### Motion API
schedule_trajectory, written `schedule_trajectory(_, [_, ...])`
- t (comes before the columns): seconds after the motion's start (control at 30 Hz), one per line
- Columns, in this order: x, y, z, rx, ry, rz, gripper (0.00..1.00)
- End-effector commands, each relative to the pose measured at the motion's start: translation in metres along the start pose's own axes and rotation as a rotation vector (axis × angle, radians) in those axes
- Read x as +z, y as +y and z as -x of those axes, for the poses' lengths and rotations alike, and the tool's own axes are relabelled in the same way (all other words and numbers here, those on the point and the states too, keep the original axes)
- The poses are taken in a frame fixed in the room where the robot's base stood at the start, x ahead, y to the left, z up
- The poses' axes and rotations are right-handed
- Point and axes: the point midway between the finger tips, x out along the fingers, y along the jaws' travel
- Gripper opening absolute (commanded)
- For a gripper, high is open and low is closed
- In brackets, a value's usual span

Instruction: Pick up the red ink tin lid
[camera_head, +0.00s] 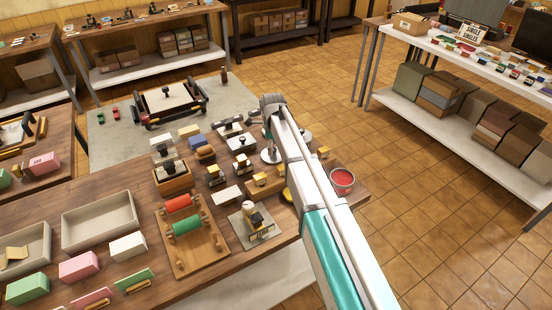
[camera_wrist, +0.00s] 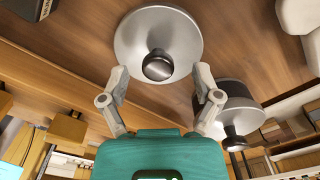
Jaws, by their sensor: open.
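A round silver lid (camera_wrist: 140,35) with a dark knob (camera_wrist: 158,66) lies in front of my gripper (camera_wrist: 160,74) in the wrist view. My gripper is open, with one fingertip on each side of the knob and nothing held. In the head view a silver disc (camera_head: 270,156) shows just below the end of my arm; my fingers are hard to make out there. An open tin with red ink (camera_head: 342,181) stands at the table's right edge. The lid shows no red, so I cannot tell from its colour which tin it belongs to.
A second silver lid (camera_wrist: 243,115) with a dark knob is close to my right finger in the wrist view. Stamps and small blocks crowd the wooden table (camera_head: 215,255). A rack with red and green rollers (camera_head: 187,224) stands left. Tiled floor (camera_head: 440,190) is clear to the right.

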Motion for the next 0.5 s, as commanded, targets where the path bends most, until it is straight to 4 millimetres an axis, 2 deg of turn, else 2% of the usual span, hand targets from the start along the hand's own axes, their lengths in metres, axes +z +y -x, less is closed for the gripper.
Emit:
schedule_trajectory(0.03, [0.0001,0.0001,-0.0072,0.0,0.0,0.0,0.82])
schedule_trajectory(0.13, [0.0001,0.0001,-0.0117,0.0,0.0,0.0,0.82])
schedule_trajectory(0.5, [0.0001,0.0001,-0.0134,0.0,0.0,0.0,0.82])
